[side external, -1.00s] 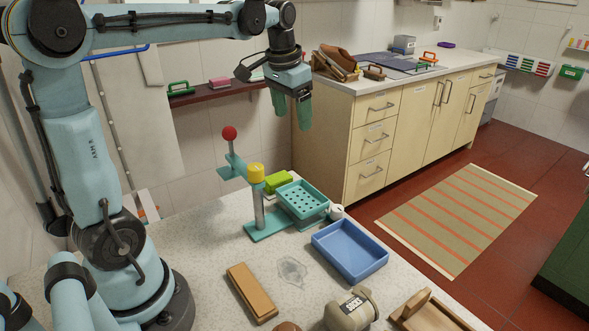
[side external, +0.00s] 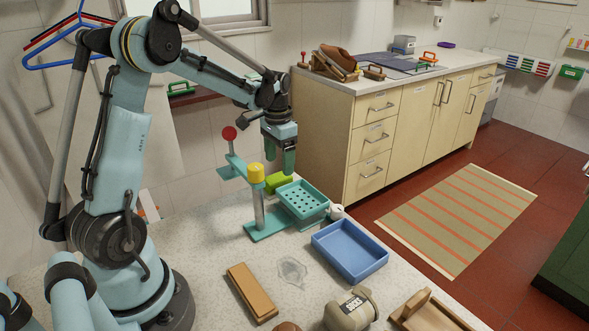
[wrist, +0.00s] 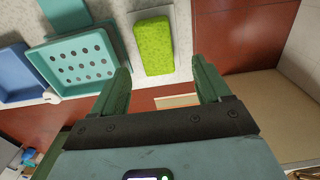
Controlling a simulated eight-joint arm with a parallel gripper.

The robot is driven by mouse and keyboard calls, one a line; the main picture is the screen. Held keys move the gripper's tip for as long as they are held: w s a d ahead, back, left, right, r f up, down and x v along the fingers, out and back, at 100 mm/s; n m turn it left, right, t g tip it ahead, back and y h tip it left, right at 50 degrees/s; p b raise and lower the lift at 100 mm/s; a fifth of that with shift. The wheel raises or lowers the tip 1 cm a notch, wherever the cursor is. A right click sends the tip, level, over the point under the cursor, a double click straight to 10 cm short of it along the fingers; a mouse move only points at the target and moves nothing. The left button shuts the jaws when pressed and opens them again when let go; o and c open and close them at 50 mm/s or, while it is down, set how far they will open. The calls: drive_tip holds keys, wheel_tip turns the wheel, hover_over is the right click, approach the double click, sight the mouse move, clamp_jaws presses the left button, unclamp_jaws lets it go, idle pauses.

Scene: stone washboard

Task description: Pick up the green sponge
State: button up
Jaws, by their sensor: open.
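The green sponge (side external: 284,180) is a bright yellow-green block on the stone worktop, behind the teal perforated tray and partly hidden by the yellow-topped post. In the wrist view the sponge (wrist: 153,46) lies flat on a pale surface, its long side pointing away from me. My gripper (side external: 280,165) hangs above the sponge with its green fingers pointing down. In the wrist view my gripper (wrist: 161,66) is open and empty, its fingers spread wider than the sponge, which shows beyond and between the tips.
The teal perforated tray (wrist: 78,62) sits left of the sponge in the wrist view. A teal stand with a yellow-topped post (side external: 257,173) and red ball (side external: 229,133) rises close by. A blue tray (side external: 350,250) and tan block (side external: 251,291) lie nearer the front.

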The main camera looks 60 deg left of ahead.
sight(281, 176)
drive_tip(key=shift+w+d+f, duration=0.1)
drive_tip(key=shift+f, duration=1.3)
drive_tip(key=shift+d+f, duration=0.1)
drive_tip(key=shift+f, duration=1.3)
drive_tip(key=c, duration=1.1)
drive_tip(key=shift+r, duration=0.15)
drive_tip(key=shift+r, duration=0.55)
drive_tip(key=r, duration=0.1)
drive_tip(key=d+r, duration=0.1)
drive_tip(key=r, duration=0.1)
drive_tip(key=shift+r, duration=0.2)
drive_tip(key=d+r, duration=0.6)
drive_tip(key=d, duration=0.4)
drive_tip(key=shift+s+d+r, duration=0.15)
drive_tip(key=shift+s+d, duration=0.2)
drive_tip(key=shift+s, duration=0.1)
